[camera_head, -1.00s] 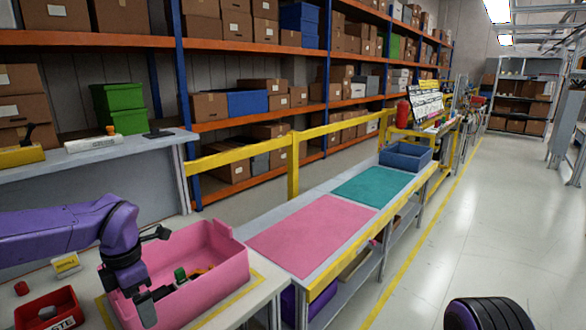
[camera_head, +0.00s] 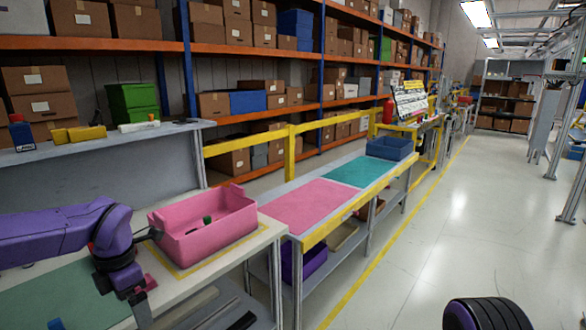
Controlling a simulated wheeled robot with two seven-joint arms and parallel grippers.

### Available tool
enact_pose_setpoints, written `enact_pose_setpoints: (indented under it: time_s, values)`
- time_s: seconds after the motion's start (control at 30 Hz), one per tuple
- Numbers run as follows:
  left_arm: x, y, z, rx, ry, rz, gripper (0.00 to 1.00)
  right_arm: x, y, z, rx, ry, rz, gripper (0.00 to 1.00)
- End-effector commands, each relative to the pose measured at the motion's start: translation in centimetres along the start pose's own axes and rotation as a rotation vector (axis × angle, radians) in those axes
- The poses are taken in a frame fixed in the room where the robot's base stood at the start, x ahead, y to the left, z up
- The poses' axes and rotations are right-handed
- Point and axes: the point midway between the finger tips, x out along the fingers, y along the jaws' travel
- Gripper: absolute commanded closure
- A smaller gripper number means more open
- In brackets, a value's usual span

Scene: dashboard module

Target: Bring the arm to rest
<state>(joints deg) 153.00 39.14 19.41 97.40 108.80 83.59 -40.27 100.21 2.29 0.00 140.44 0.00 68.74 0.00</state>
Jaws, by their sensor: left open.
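My left arm, purple, comes in from the left and bends downward. Its gripper (camera_head: 142,312) hangs at the bottom edge over the near workbench, in front of the pink bin. The jaws are open, and the fingertips are partly cut off by the frame. A small reddish object (camera_head: 149,283) shows beside the gripper; I cannot tell whether it touches. The pink bin (camera_head: 205,236) stands on the bench to the right of the gripper, apart from it, with a small green-topped item (camera_head: 207,220) inside. My right gripper is out of view.
A green mat (camera_head: 55,298) covers the bench at the lower left. A conveyor-like table with a pink mat (camera_head: 308,205), a teal mat (camera_head: 358,171) and a blue bin (camera_head: 390,148) runs away to the right. Yellow rails (camera_head: 290,155) stand behind.

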Motion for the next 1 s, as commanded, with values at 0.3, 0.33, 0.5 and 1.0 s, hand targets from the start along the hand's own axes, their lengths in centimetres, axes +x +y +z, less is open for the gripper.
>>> enact_pose_setpoints:
  time_s: [0.3, 0.33, 0.5, 1.0]
  values:
    - [1.5, 3.3, -1.2, 0.016, 0.079, 0.275, 0.01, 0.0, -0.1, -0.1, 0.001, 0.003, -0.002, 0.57]
    - [1.7, 3.6, -1.4, 0.027, 0.093, 0.309, 0.01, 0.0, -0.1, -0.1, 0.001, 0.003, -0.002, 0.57]
    - [4.5, 4.9, -2.5, 0.154, 0.201, 0.524, 0.01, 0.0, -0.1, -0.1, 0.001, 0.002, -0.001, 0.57]
    - [27.8, -10.8, -10.6, 1.515, 0.325, 0.653, 0.01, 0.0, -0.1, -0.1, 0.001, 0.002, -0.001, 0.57]
